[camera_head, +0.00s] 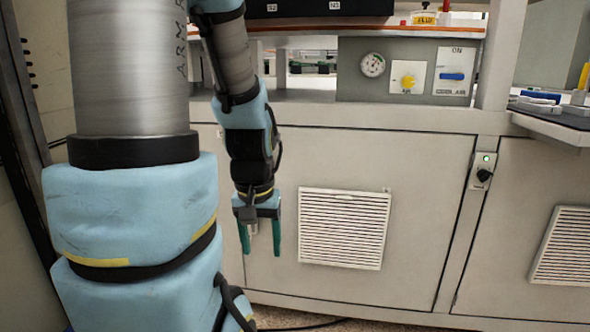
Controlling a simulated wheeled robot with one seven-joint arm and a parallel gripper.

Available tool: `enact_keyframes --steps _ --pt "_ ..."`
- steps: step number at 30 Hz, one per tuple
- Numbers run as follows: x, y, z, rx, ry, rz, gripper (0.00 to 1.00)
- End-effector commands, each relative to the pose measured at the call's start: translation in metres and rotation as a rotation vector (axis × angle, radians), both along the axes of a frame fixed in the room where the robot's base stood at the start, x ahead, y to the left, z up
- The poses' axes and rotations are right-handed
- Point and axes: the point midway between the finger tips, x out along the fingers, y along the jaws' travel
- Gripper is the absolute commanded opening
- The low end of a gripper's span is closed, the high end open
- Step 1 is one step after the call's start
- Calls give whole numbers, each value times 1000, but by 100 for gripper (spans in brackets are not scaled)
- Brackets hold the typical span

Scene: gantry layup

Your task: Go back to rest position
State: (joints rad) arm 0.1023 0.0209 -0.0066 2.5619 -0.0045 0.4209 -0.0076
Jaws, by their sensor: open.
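My gripper (260,238) hangs pointing down at the left of centre, in front of the lower cabinet panel. Its two green fingers are apart, and nothing shows between them. My arm, blue and metal, fills the left of the view and hides part of the cabinet behind it. My gripper is left of a white louvred vent (343,228) and appears apart from it.
A grey control panel (352,85) holds a gauge (372,65), a yellow knob (408,77) and a blue ON switch (452,76). A small switch box (483,171) with a green light is on the post. A shelf (555,128) juts out at right.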

Motion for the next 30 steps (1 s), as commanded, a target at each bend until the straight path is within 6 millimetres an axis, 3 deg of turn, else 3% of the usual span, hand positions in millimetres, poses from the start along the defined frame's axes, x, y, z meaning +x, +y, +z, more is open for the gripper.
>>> enact_keyframes --steps 1,18,24,30 --pt "0 0 24 0 0 0 63" --pt "1 0 197 0 -1 -2 63" --pt "1 0 238 0 -1 -2 63" --pt "1 0 250 0 -1 -2 63"
